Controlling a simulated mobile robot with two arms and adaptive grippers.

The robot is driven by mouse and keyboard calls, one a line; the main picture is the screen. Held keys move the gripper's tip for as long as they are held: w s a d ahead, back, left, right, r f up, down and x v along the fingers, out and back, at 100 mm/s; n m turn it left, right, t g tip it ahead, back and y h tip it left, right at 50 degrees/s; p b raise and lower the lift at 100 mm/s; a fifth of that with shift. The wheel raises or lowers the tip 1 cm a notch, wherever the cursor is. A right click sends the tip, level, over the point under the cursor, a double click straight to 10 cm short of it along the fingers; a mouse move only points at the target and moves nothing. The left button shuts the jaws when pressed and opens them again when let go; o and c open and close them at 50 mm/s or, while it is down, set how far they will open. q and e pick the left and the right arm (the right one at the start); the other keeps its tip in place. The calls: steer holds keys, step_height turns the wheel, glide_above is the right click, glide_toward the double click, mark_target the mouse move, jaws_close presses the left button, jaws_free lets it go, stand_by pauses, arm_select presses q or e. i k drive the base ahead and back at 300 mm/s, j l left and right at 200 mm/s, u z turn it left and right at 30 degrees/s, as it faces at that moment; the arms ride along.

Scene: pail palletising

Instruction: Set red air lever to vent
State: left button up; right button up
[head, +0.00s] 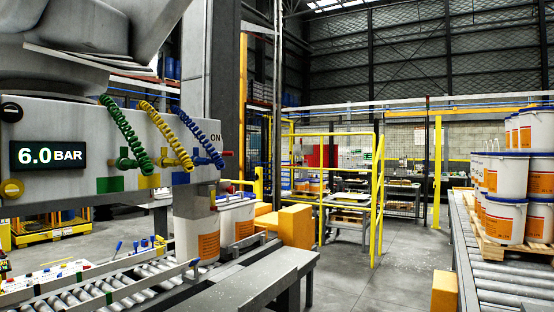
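A grey air panel (60,130) fills the left of the head view, with a display (48,155) reading 6.0 BAR. Green (125,130), yellow (168,133) and blue (203,137) coiled hoses run down to fittings on the panel front. Neither of my grippers is in view.
A roller conveyor (75,294) runs below the panel, with white pails (235,222) behind it. Stacked pails (507,175) stand on a pallet on the right conveyor (505,280). Yellow railings (350,138) stand at the back. The floor (385,285) between the conveyors is clear.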

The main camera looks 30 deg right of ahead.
mark_target(224, 154)
steer(key=i+l+z, duration=0.2)
steer(key=i+z, duration=0.65)
steer(key=i, duration=0.2)
steer(key=i+l+u, duration=0.65)
steer(key=u, duration=0.15)
steer(key=i+l+u, duration=0.2)
steer(key=l+u, duration=0.2)
steer(key=l, duration=0.1)
